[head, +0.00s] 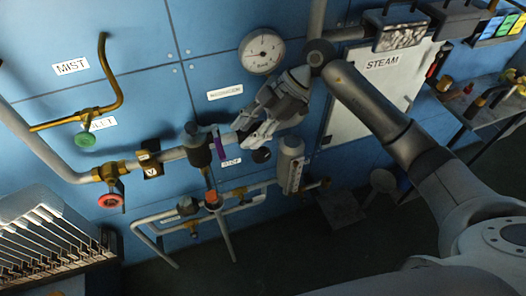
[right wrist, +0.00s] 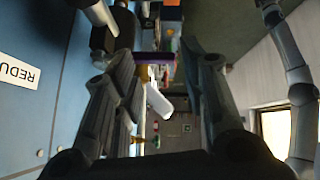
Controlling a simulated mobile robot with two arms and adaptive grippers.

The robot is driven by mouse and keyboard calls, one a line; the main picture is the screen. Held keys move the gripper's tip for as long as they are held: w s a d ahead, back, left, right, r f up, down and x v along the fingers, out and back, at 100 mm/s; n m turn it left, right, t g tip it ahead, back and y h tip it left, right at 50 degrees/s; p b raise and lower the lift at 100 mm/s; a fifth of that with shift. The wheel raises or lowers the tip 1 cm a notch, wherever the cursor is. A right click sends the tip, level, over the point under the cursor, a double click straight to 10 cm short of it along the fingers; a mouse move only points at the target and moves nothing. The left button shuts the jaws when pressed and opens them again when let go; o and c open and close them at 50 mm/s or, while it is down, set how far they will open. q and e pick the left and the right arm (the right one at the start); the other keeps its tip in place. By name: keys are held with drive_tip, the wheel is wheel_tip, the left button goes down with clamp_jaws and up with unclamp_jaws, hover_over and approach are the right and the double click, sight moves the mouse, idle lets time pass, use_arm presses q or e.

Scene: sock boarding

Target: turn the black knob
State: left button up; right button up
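A small round black knob (head: 262,155) sits on the blue panel, just right of a small white label. My right gripper (head: 243,133) is in front of the panel, just above and left of the knob, with its fingers pointing down-left. Its fingers also show in the right wrist view (right wrist: 160,62), spread apart with nothing held between them. I cannot tell whether a finger touches the knob or the pipe beside it. The knob cannot be made out clearly in the right wrist view. My left gripper is not in view.
A black valve body (head: 199,146) with a purple strip (head: 221,147) stands left of the gripper. A white cylinder (head: 290,165) is to the right. A gauge (head: 262,52) is above. Red (head: 110,201) and green (head: 85,139) handwheels are left. A cluttered shelf (head: 485,100) is right.

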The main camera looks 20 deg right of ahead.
sight(265, 149)
drive_tip(key=d+f+m+h, duration=0.1)
drive_tip(key=d+m+h, duration=0.1)
drive_tip(key=d+h, duration=0.35)
drive_tip(key=shift+y, duration=0.95)
drive_tip(key=p+x, duration=0.1)
drive_tip(key=x, duration=0.2)
drive_tip(key=d+p+x, duration=0.1)
drive_tip(key=x, duration=0.2)
drive_tip(key=p+x, duration=0.1)
drive_tip(key=x, duration=0.2)
drive_tip(key=shift+w+d+f, duration=0.1)
drive_tip(key=shift+f, duration=0.6)
clamp_jaws()
